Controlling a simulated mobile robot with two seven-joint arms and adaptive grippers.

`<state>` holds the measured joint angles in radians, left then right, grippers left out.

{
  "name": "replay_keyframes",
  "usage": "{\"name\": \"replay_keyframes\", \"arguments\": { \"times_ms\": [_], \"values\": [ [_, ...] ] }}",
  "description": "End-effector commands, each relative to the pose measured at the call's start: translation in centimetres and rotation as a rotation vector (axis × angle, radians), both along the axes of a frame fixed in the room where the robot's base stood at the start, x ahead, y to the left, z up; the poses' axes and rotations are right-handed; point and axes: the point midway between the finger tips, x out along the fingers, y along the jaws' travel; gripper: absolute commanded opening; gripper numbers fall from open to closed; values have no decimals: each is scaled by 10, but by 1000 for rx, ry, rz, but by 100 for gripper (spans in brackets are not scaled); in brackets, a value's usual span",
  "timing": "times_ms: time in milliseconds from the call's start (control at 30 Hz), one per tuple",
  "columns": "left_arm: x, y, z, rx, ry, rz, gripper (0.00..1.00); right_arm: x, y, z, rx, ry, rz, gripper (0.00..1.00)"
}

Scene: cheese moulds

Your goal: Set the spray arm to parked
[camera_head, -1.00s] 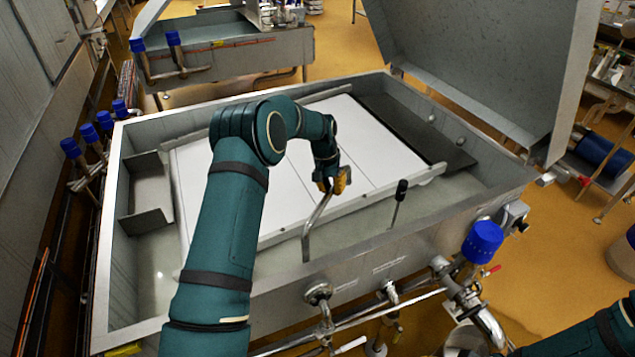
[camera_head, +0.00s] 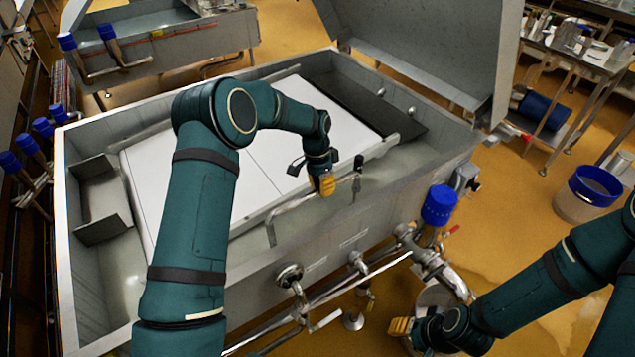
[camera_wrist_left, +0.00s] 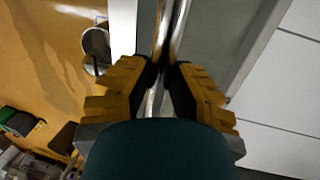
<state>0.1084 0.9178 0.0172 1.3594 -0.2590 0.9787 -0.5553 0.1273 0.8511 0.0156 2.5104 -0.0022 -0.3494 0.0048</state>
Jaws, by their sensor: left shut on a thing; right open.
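The spray arm (camera_head: 290,208) is a bent metal tube on the near rim of the steel vat (camera_head: 88,290). It rises from the rim at its left end, then runs to the right roughly along the rim. My left gripper (camera_head: 323,186) is shut on the tube near its right part, with yellow fingers on both sides. In the left wrist view the shiny tube (camera_wrist_left: 163,40) passes between the fingers. A black-topped upright piece (camera_head: 358,163) stands close to the tube's right end; whether they touch is unclear. My right gripper (camera_head: 401,327) is low, in front of the vat, open.
White panels (camera_head: 265,165) and a dark slab lie inside the vat. Pipes and a blue-capped valve (camera_head: 439,204) run along its front. The vat's raised lid (camera_head: 430,45) stands behind. A blue-rimmed bucket (camera_head: 588,192) stands on the floor at the right.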

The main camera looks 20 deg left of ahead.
Motion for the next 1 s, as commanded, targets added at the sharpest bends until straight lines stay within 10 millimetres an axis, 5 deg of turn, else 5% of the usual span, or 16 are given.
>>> {"name": "replay_keyframes", "arguments": {
  "times_ms": [500, 533, 600, 1000],
  "values": [
    [-6, -4, -4, -1, 14, -25, 0, 0, 0, 0, 0, 0, 0, 48],
    [-6, -4, -4, -2, 14, -25, 27, 0, 0, 0, 0, 0, 0, 48],
    [-6, -4, -4, -2, 13, -24, 51, 0, 0, 0, 0, 0, 0, 48],
    [-2, -2, 4, 0, 3, -21, 52, 0, 0, 0, 0, 0, 0, 48]
  ]
}}
